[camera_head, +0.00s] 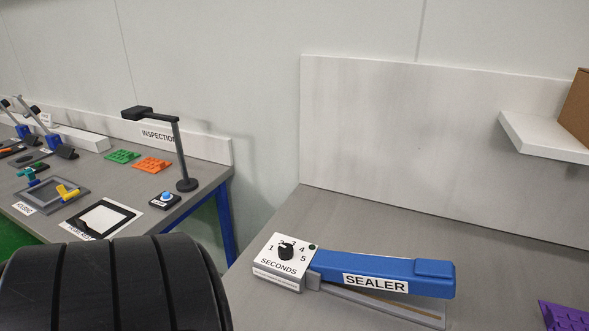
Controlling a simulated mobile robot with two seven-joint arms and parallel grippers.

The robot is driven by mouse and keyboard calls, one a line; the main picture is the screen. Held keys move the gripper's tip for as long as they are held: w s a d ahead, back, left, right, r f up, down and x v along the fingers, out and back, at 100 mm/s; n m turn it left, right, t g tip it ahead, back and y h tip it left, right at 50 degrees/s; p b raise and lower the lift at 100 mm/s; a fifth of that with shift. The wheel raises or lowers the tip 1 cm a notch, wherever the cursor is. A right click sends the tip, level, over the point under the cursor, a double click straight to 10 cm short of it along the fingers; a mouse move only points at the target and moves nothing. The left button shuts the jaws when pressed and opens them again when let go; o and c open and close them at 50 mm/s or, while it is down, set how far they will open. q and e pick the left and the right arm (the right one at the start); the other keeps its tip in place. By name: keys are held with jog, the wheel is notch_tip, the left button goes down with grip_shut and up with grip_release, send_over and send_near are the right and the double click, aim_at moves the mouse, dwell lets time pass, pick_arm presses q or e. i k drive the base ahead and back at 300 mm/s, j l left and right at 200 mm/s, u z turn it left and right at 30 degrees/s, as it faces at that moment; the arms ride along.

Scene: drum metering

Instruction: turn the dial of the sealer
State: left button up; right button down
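The sealer (375,274) stands on the grey bench at the lower middle right, with a blue arm labelled SEALER. Its white control box (270,279) is at its left end, marked SECONDS with numbers around a black dial (286,251). I cannot clearly read where the dial points. Nothing touches the dial or the sealer. Neither of my grippers shows in this view.
A large black ribbed shape (115,290) fills the lower left. A second table (205,180) at the left holds a lamp (178,140), a blue button (165,197) and coloured parts. A white shelf (540,136) with a cardboard box (577,108) is upper right. A purple part (565,316) lies lower right.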

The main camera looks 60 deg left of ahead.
aim_at(285, 250)
jog(key=u, duration=0.4)
jog(key=j+u, duration=0.1)
jog(key=u, duration=0.3)
jog(key=i+u, duration=0.1)
jog(key=u, duration=0.7)
